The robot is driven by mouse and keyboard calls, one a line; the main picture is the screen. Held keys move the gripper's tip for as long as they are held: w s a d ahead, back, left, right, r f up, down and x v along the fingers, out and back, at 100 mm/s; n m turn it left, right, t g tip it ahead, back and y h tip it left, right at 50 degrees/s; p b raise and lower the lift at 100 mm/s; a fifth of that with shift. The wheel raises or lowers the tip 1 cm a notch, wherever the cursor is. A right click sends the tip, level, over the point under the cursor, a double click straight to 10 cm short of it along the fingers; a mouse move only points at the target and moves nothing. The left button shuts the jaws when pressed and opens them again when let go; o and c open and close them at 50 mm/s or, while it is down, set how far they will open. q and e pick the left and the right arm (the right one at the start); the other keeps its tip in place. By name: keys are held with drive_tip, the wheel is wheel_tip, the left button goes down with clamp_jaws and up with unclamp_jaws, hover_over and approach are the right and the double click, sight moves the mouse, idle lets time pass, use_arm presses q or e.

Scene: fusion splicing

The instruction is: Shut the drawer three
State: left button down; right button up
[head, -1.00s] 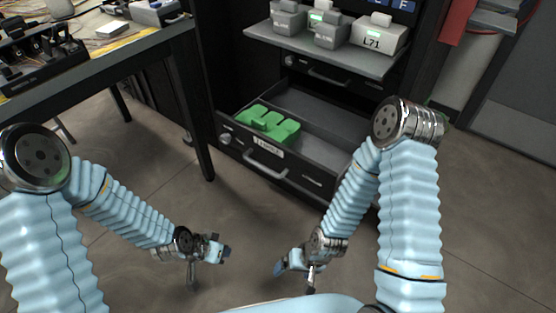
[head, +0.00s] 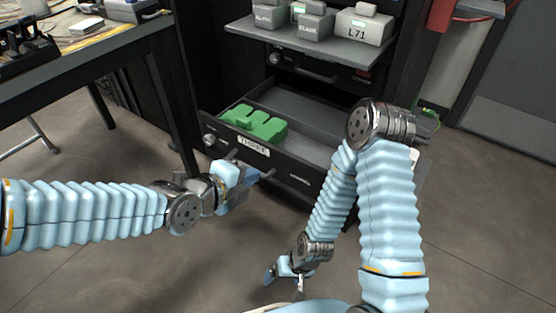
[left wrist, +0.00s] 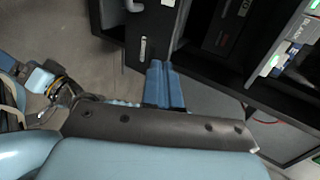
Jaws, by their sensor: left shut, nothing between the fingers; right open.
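Drawer three (head: 288,168), a dark drawer with a "THREE" label (head: 254,145), stands pulled out low in the black cabinet. A green block-shaped piece (head: 258,126) lies in its left part. My left gripper (head: 248,180) is shut and empty, right at the drawer's front near the handle, which it partly hides. I cannot tell whether it touches. In the left wrist view its blue fingers (left wrist: 164,84) are together, close to the dark drawer front. My right gripper (head: 278,276) is open, low over the floor at the bottom of the head view, away from the drawer.
Above drawer three is a closed drawer (head: 318,70), and above that a grey shelf (head: 325,48) sticks out with several grey boxes, one marked L71 (head: 362,28). A workbench (head: 95,62) stands at the left. The floor (head: 120,270) before the drawer is clear.

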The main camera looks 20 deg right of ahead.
use_arm(q)
approach(285, 156)
wheel_tip(285, 156, down, 4)
drive_tip(key=w+d, duration=0.1)
drive_tip(key=d, duration=0.1)
drive_tip(key=shift+w+d+r, duration=0.35)
drive_tip(key=shift+w+d, duration=0.35)
drive_tip(key=shift+w, duration=0.05)
drive_tip(key=shift+w+d, duration=0.4)
drive_tip(key=shift+d, duration=0.1)
